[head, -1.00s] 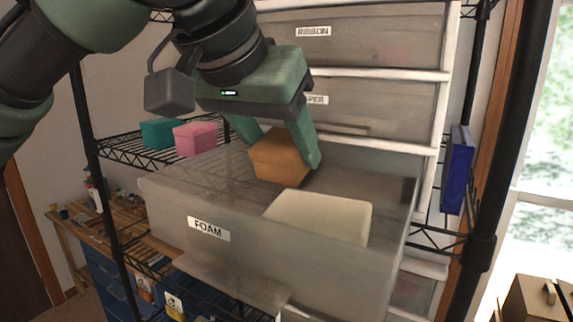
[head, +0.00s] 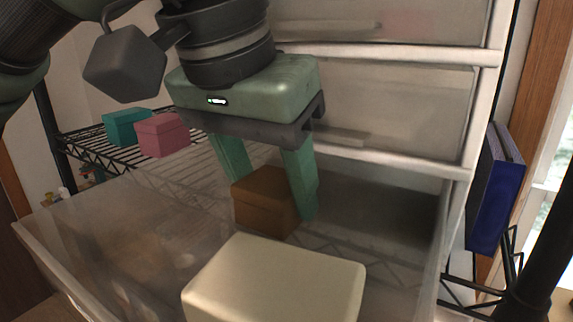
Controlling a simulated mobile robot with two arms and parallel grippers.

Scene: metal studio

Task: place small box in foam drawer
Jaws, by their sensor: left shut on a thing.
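The small box (head: 264,203) is orange-brown with a lid. My left gripper (head: 272,190) is shut on it, with one green finger on each side, and holds it inside the open foam drawer (head: 110,235). The drawer is translucent grey and pulled out of the white drawer unit. I cannot tell whether the box touches the drawer floor. A cream foam block (head: 275,283) lies in the drawer, in front of the box. My right gripper is not in view.
A teal box (head: 126,127) and a pink box (head: 163,135) stand on the black wire shelf at the left. A closed drawer front (head: 395,105) rises behind my gripper. A blue binder (head: 495,190) stands at the right. The drawer's back right has free floor.

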